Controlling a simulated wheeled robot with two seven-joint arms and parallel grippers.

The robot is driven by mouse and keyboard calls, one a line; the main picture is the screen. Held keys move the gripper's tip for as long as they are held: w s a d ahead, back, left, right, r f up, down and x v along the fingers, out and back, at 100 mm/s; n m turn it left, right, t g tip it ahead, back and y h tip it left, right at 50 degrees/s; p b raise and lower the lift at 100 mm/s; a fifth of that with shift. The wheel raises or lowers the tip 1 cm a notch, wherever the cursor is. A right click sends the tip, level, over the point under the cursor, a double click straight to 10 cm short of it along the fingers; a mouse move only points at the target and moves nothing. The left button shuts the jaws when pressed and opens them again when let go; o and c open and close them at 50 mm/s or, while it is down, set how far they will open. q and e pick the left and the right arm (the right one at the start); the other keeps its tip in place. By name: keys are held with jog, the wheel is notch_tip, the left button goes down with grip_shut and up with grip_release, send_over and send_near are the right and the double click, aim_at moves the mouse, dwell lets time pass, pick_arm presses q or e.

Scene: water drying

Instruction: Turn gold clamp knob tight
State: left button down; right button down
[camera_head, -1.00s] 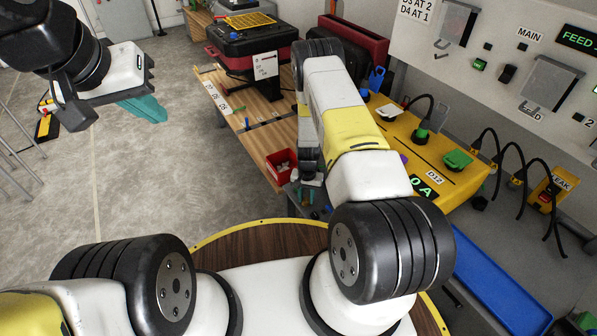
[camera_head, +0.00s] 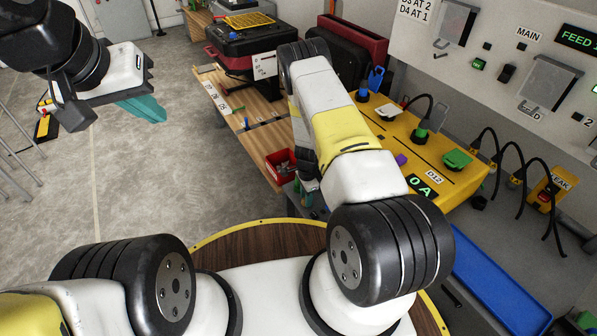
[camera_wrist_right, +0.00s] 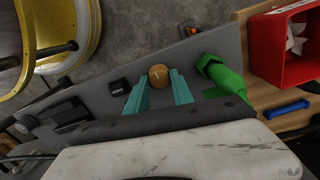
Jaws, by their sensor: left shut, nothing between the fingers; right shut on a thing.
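The gold clamp knob (camera_wrist_right: 159,75) is small and round and shows in the right wrist view on a grey panel (camera_wrist_right: 205,125). My right gripper (camera_wrist_right: 160,83) has its teal fingers on either side of the knob and is shut on it. My left gripper (camera_head: 145,108) hangs over the floor at the upper left of the head view. Its teal fingers are shut and empty.
A green connector (camera_wrist_right: 221,76) stands just right of the knob, and a black block (camera_wrist_right: 119,86) is at its left. A red bin (camera_wrist_right: 290,50) and a blue piece (camera_wrist_right: 287,108) lie on the wood at right. The yellow panel (camera_head: 440,185) is beside my right arm.

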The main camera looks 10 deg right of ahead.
jog(key=m, duration=0.6)
jog(key=shift+m, duration=0.3)
dwell(0.5)
jog(key=c, duration=1.1)
grip_release()
jog(key=shift+r, duration=3.9)
